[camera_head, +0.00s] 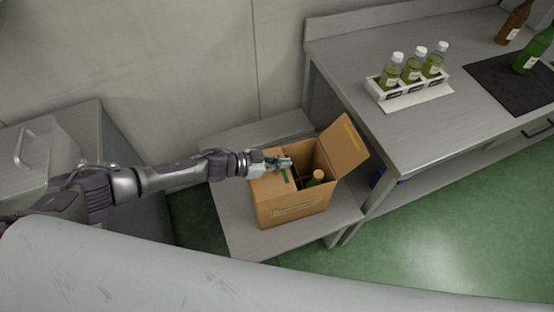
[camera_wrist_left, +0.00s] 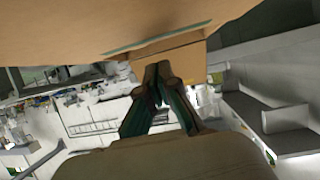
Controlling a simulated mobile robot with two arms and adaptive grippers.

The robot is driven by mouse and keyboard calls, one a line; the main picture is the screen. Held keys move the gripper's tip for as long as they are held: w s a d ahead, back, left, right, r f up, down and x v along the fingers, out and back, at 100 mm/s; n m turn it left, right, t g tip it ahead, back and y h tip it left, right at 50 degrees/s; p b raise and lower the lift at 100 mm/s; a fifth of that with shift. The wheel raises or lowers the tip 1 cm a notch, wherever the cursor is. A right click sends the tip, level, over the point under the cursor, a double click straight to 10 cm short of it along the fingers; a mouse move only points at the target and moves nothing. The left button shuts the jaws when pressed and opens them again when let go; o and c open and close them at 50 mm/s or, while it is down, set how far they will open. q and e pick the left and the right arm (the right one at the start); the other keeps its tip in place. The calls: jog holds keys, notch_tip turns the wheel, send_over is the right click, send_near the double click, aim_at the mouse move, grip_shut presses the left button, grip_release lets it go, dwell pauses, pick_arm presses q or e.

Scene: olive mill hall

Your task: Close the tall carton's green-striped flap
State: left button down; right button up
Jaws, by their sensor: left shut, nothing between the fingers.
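The tall cardboard carton (camera_head: 290,207) stands on a low grey bench in the head view. Its yellow-striped flap (camera_head: 342,148) stands open, tilted out to the right. The green-striped flap (camera_head: 272,184) is at the carton's left side, partly hidden by my left gripper (camera_head: 288,162); its exact angle is hard to tell. The left gripper is shut and empty, at the carton's top left. In the left wrist view its fingertips (camera_wrist_left: 157,72) are together close to cardboard, and a green stripe (camera_wrist_left: 150,40) runs across just above them. My right gripper is not in view.
A bottle with a tan cap (camera_head: 318,176) stands inside the carton. The low bench (camera_head: 240,225) has free room left of the carton. A higher steel counter (camera_head: 430,125) at the right carries a white rack (camera_head: 413,88) of several bottles. A wall is behind.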

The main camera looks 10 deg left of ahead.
pick_arm(q)
notch_tip(320, 180, up, 5)
jog(key=p, duration=0.5)
jog(key=shift+a+f, duration=0.1)
jog(key=shift+f, duration=0.05)
jog(key=s+a+r+b, duration=0.1)
jog(key=s+a+r, duration=0.2)
jog(key=a+r, duration=0.3)
jog(key=shift+r+b, duration=0.15)
jog(key=shift+b, duration=0.15)
